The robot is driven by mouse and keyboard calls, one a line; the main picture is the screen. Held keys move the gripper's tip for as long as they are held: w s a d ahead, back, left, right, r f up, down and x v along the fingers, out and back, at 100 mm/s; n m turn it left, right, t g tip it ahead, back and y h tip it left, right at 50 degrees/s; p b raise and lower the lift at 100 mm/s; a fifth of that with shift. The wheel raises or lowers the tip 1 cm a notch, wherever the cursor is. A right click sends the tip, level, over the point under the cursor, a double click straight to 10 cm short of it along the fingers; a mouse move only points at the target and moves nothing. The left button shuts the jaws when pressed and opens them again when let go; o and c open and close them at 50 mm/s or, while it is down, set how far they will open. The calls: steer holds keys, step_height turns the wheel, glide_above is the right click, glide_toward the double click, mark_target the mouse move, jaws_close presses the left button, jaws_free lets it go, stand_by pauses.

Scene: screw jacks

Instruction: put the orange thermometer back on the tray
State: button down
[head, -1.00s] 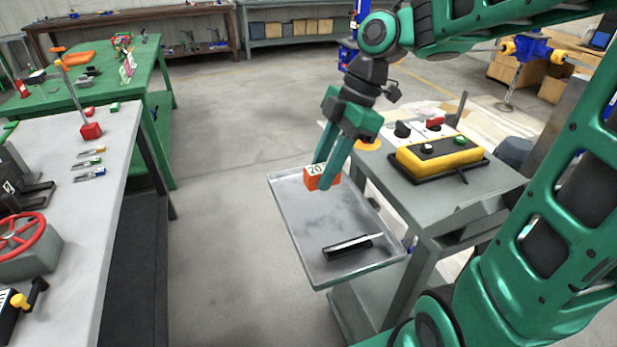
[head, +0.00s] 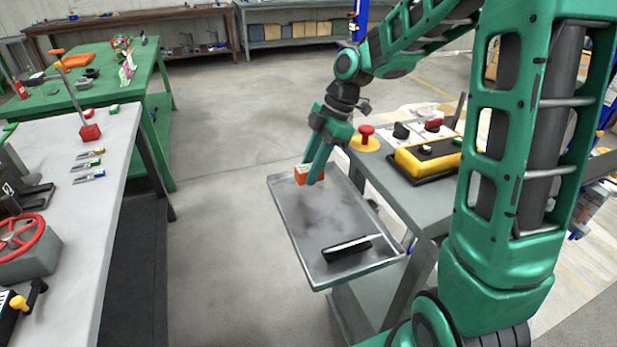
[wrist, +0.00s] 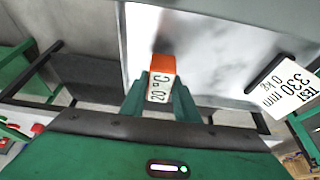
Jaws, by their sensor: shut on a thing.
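The orange thermometer (head: 301,175) is a small orange block between the fingers of my gripper (head: 314,172), over the far left part of the metal tray (head: 340,215). In the wrist view the thermometer (wrist: 161,80) shows a white face reading "20°C", with my gripper's fingers (wrist: 160,100) on either side. My gripper is shut on it. The wrist view shows the tray surface (wrist: 210,60) beyond it. I cannot tell whether the thermometer's underside touches the tray.
A black item (head: 346,248) lies near the tray's front; its white label (wrist: 290,90) shows in the wrist view. A grey cart with a yellow control box (head: 425,158) and a red button (head: 366,135) stands right of the tray. A grey workbench (head: 90,210) is at left.

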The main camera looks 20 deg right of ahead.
steer(key=shift+f, duration=1.45)
steer(key=c, duration=1.4)
jaws_free()
steer(key=shift+o, duration=0.2)
steer(key=v, duration=1.2)
steer(key=shift+s, duration=0.15)
